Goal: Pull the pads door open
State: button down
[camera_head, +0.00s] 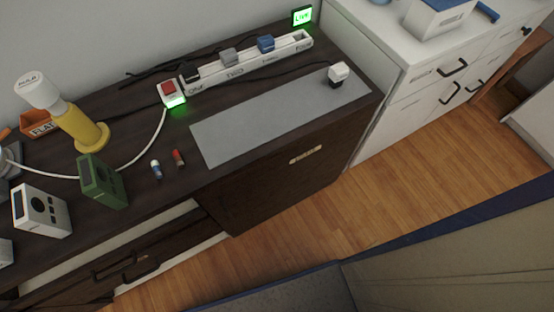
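The door (275,190) is the dark brown front panel at the right end of the long dark cabinet. A small pale plate (305,154) sits near its upper edge; its lettering is too small to read surely. The door looks shut, flush with the cabinet front. No separate handle shows clearly on it. My gripper is not in view.
A power strip (250,65), grey mat (270,115), black-and-white plug (337,75), yellow lamp-like item (80,130) and green device (102,182) stand on the cabinet top. Drawers (130,262) lie left. A white cabinet (420,85) stands right. Wood floor (320,220) before the door is clear.

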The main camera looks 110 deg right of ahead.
aim_at(245, 200)
jog(key=k+z, duration=0.15)
jog(key=z, duration=1.4)
jog(key=j+z, duration=0.1)
jog(key=z, duration=2.05)
jog(key=k+j+z, duration=0.2)
jog(key=k+j, duration=0.25)
jog(key=k+j+z, duration=0.2)
jog(key=k, duration=0.45)
jog(key=l+u, duration=0.25)
jog(key=l, duration=0.3)
jog(key=k+l+u, duration=0.1)
jog(key=l+u, duration=0.2)
jog(key=l, duration=0.25)
jog(key=u, duration=0.45)
jog(key=i+u, duration=0.15)
jog(key=u, duration=0.7)
jog(key=i+u, duration=0.1)
jog(key=u, duration=0.35)
